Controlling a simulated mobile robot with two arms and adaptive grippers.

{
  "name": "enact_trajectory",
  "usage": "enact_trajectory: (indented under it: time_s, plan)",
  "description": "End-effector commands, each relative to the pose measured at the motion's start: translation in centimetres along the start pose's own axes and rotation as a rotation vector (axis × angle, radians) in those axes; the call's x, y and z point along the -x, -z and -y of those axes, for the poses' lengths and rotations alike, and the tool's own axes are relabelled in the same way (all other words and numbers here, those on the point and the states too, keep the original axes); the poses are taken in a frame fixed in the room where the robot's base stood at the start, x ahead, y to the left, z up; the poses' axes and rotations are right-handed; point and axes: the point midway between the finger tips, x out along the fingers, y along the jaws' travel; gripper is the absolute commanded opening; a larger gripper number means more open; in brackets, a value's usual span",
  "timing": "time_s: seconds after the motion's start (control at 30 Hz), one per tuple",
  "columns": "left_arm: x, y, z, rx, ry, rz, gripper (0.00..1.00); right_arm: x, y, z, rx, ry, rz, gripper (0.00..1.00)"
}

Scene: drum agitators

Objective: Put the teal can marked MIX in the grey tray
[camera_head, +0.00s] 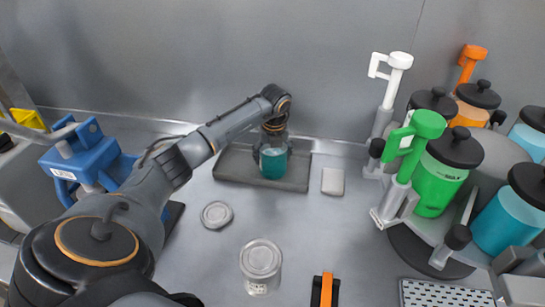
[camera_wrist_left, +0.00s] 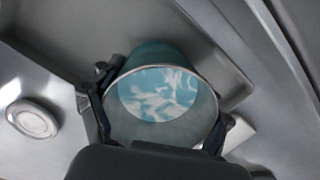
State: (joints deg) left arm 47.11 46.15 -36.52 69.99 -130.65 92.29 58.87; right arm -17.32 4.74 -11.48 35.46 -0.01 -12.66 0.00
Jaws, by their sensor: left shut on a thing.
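The teal can (camera_head: 273,163) is over the grey tray (camera_head: 228,171) at the back of the counter. My left gripper (camera_head: 273,145) comes down on it from above and is shut on it. In the left wrist view the can (camera_wrist_left: 150,58) is between the two fingers of the left gripper (camera_wrist_left: 162,125), and pale blue and white content shows inside its open top. Whether the can's base touches the tray floor cannot be told. The MIX mark is not readable. My right gripper is not in view.
A round grey lid (camera_head: 216,215) and a lidded clear can (camera_head: 261,262) stand on the counter in front of the tray. A white block (camera_head: 333,181) lies right of it. Dispensers, including a green one (camera_head: 436,180), crowd the right; a blue device (camera_head: 80,160) stands left.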

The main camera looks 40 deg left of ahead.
Motion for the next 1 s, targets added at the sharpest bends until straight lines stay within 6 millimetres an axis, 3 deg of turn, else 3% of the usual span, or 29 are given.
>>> enact_trajectory:
  time_s: [0.03, 0.13, 0.6, 0.77, 1.0]
  plan:
    - [-0.2, 0.0, 0.0, 0.000, 0.000, 0.000, 0.80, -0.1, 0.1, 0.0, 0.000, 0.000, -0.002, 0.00]
    - [-0.1, 0.0, 0.0, 0.000, 0.000, 0.000, 1.00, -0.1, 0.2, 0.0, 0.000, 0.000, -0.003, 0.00]
    - [0.5, -0.1, 0.0, 0.001, 0.001, 0.001, 1.00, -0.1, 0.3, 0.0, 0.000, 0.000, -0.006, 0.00]
    - [3.0, -0.1, 0.0, 0.000, 0.003, 0.005, 1.00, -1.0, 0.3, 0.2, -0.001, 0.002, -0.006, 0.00]
    - [8.2, -0.1, 0.1, 0.000, 0.003, 0.004, 1.00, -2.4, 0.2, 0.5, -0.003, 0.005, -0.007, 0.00]
